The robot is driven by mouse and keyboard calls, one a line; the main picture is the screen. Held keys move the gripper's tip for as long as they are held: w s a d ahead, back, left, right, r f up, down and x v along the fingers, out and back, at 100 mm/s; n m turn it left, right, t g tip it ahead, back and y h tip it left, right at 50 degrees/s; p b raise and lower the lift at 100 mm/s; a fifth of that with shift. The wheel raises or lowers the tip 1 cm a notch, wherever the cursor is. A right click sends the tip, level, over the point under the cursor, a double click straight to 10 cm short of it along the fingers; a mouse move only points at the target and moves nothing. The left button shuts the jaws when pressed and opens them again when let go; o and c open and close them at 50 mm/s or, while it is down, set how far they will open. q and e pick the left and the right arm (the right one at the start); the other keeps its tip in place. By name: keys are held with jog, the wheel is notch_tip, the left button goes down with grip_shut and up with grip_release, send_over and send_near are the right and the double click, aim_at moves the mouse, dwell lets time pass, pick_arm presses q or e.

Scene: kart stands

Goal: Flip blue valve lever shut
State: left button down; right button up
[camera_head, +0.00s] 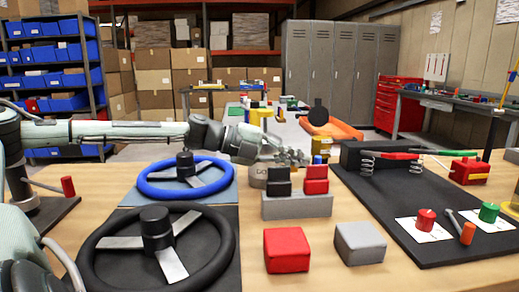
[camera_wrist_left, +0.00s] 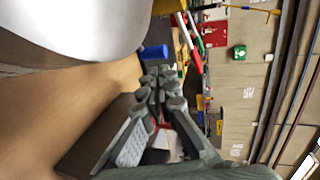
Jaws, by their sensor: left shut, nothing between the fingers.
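My left gripper (camera_head: 292,157) reaches in from the left over the table, behind the black and red switch block. Its fingers are shut and empty. In the left wrist view the fingertips (camera_wrist_left: 160,82) are together, just below a short blue cylinder (camera_wrist_left: 154,52), which may be the blue lever's grip. I cannot tell whether they touch. I cannot make out the blue valve lever in the head view; its position is unclear. My right gripper is not in view.
A grey block with black and red rockers (camera_head: 316,182) stands in front of the gripper. A blue wheel (camera_head: 187,176) and a black wheel (camera_head: 157,236) lie left. Red (camera_head: 286,249) and grey (camera_head: 359,243) blocks sit in front. A dark board (camera_head: 400,210) with red and green levers is right.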

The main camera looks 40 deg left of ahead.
pick_arm(q)
jog(key=v, duration=0.9)
jog(key=shift+s+a, duration=0.2)
jog(key=shift+s, duration=0.1)
